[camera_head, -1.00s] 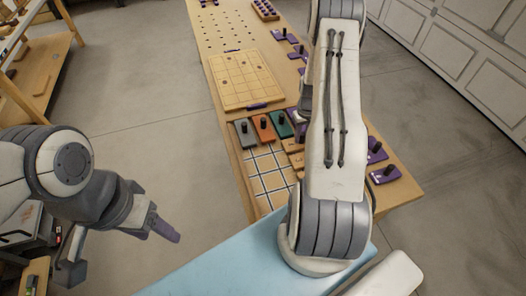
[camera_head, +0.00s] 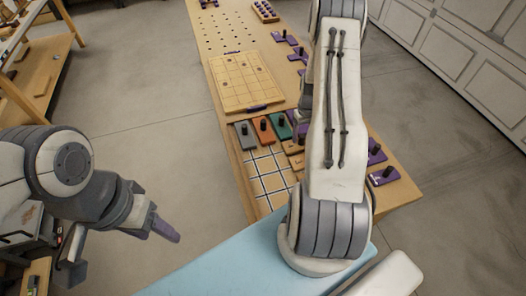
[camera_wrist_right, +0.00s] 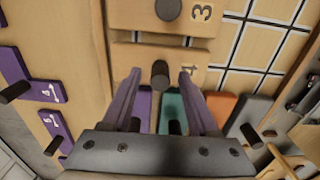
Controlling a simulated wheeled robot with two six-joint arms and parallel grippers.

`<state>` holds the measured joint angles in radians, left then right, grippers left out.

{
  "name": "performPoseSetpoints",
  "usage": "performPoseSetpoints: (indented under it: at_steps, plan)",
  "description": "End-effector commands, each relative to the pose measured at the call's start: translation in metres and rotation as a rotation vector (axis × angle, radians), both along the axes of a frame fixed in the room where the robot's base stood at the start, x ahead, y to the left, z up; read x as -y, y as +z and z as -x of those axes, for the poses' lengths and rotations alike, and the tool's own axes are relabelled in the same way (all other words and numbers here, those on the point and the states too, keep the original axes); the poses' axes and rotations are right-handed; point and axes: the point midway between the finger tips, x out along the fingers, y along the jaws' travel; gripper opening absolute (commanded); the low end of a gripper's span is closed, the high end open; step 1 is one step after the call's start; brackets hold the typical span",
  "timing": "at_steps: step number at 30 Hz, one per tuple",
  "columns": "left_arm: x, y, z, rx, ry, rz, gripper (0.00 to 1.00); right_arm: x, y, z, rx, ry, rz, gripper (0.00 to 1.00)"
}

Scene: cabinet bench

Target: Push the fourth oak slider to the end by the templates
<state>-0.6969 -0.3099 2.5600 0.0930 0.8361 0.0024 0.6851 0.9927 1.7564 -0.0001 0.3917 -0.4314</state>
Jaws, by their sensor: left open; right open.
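The fourth oak slider (camera_wrist_right: 145,60) carries a dark round knob (camera_wrist_right: 160,74) and a partly hidden number. My right gripper (camera_wrist_right: 159,82) is open, its purple fingers on either side of this knob with gaps visible. The third oak slider (camera_wrist_right: 200,14), marked 3, lies beyond it. In the head view, oak sliders (camera_head: 291,146) show partly beside my right arm, which hides the right gripper there. Coloured knobbed plates, grey (camera_head: 245,135), orange (camera_head: 264,130) and teal (camera_head: 282,125), stand in a row by the grid. My left gripper (camera_head: 172,236) is open and empty, away from the bench.
A white-lined grid (camera_head: 266,175) lies left of the sliders. Purple numbered plates with dark knobs (camera_wrist_right: 45,90) lie along the other side. A board with a square grid (camera_head: 243,80) lies further along the bench. A pale blue surface (camera_head: 220,262) is in front.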

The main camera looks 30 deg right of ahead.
Motion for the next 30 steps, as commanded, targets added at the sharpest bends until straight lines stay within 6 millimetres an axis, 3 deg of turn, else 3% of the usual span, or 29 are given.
performPoseSetpoints:
  at_steps: [22,30]
  plan:
    - [0.0,0.039,0.0,0.0,0.0,0.0,0.6,0.0,0.056,0.0,-0.001,0.0,0.0,0.6]
    - [0.0,0.041,0.0,0.0,0.0,0.0,0.6,0.0,0.06,0.001,-0.002,0.0,-0.001,0.6]
